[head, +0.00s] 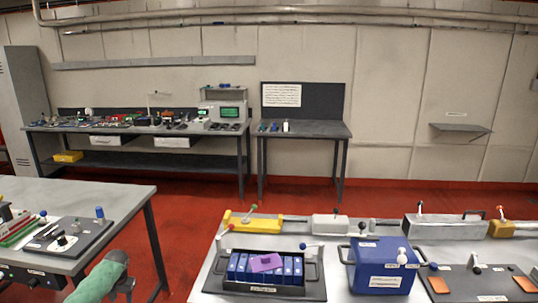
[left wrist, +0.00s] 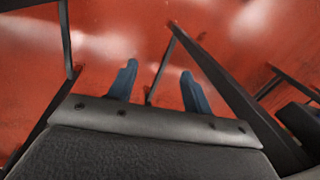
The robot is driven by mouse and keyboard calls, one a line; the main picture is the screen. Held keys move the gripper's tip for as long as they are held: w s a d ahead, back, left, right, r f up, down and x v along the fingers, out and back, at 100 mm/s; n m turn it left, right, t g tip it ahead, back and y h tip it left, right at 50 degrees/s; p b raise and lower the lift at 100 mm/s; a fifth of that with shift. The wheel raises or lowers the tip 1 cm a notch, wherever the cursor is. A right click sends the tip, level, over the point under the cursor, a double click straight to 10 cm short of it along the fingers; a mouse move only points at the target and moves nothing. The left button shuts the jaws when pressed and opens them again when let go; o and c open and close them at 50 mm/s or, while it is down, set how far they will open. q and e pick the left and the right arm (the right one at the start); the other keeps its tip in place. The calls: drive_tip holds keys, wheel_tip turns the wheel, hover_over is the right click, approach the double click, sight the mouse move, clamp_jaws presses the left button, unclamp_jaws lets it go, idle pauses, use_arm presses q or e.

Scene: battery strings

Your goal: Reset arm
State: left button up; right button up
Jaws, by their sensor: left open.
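My left arm, with a green sleeve, comes in at the bottom left of the head view, and its dark gripper (head: 123,287) hangs beside the left table's right edge. In the left wrist view the two blue fingers (left wrist: 158,80) are spread apart with nothing between them, above the red floor (left wrist: 95,45). My right gripper is in neither view.
The left table (head: 130,190) holds a dark board (head: 68,238) with knobs. The right table (head: 208,270) carries a tray of blue batteries (head: 238,265) with a purple piece (head: 266,263) on top, and a blue box (head: 380,270). Red floor lies between the tables.

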use_arm(q)
drive_tip(key=s+a+f+m+t+y, duration=0.1)
drive_tip(key=s+a+f+m+y, duration=0.15)
drive_tip(key=s+f, duration=2.3)
drive_tip(key=s+a+f+m+t, duration=0.1)
drive_tip(key=s+f, duration=0.3)
drive_tip(key=s, duration=1)
drive_tip(key=s+a+f+m, duration=0.15)
drive_tip(key=s+f, duration=0.25)
drive_tip(key=s, duration=1.1)
drive_tip(key=s+d+f+n+h, duration=0.1)
drive_tip(key=d+f+h, duration=0.1)
drive_tip(key=d, duration=1.9)
drive_tip(key=s+d+f+n+h, duration=0.1)
drive_tip(key=d+f+h, duration=0.2)
drive_tip(key=d, duration=1.9)
wheel_tip(320, 180, down, 2)
drive_tip(key=shift+s+f+n+b, duration=0.1)
drive_tip(key=shift+s+n+b, duration=0.05)
drive_tip(key=shift+n+b, duration=0.15)
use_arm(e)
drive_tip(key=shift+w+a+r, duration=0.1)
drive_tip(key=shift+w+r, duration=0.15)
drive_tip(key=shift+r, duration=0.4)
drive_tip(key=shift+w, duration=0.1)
